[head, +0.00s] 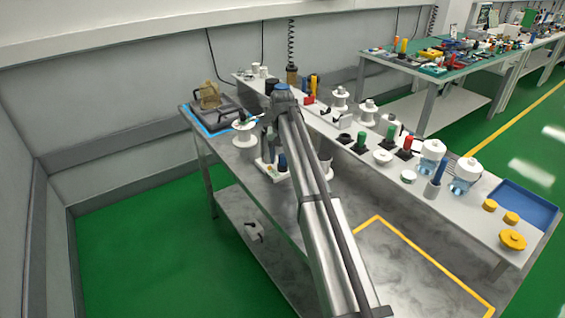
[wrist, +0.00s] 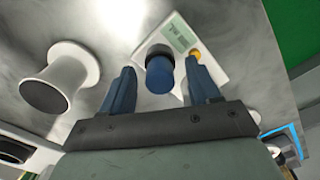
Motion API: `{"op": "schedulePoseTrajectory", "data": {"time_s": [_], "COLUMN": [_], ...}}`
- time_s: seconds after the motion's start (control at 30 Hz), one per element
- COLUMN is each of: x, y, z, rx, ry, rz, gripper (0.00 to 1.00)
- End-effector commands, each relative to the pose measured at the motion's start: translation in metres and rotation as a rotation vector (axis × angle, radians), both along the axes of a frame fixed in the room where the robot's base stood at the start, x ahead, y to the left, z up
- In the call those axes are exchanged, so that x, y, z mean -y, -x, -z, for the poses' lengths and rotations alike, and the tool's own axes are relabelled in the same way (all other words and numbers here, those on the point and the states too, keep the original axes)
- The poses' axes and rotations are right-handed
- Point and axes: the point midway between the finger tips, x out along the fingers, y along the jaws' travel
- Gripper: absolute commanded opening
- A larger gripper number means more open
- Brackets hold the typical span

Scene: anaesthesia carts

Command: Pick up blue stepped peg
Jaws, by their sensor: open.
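The blue stepped peg (wrist: 160,75) shows in the wrist view as a blue cylinder with a dark collar. It stands out from a white plate (wrist: 203,68) that carries a printed label and a small yellow part. My gripper (wrist: 160,66) is open. Its two blue fingers appear on either side of the peg with gaps visible; I cannot tell the depth between them. In the head view a blue upright piece (head: 282,162), probably this peg, shows by the white plate (head: 264,168), partly behind my arm. My fingers are not clear there.
A white spool (wrist: 60,78) stands left of the fingers in the wrist view. In the head view, another spool (head: 245,132) stands near the table's left edge. The raised shelf (head: 455,212) holds spools, pegs and bottles. The yellow-outlined area (head: 400,262) is clear.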

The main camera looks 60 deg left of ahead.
Motion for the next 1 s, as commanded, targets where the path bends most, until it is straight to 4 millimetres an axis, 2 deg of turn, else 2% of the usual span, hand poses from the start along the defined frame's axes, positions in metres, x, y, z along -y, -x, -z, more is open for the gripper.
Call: {"op": "schedulePoseTrajectory", "data": {"time_s": [0.07, 0.63, 0.87, 1.0], "x": [0.0, 0.0, 0.0, -0.001], "y": [0.0, 0.0, 0.0, 0.0], "z": [0.0, -0.001, -0.001, -0.011], "rx": [0.0, 0.0, 0.0, 0.001], "ry": [0.0, 0.0, 0.0, -0.002], "rz": [0.0, 0.0, 0.0, 0.0], "gripper": [0.57, 0.03, 0.02, 0.02]}}
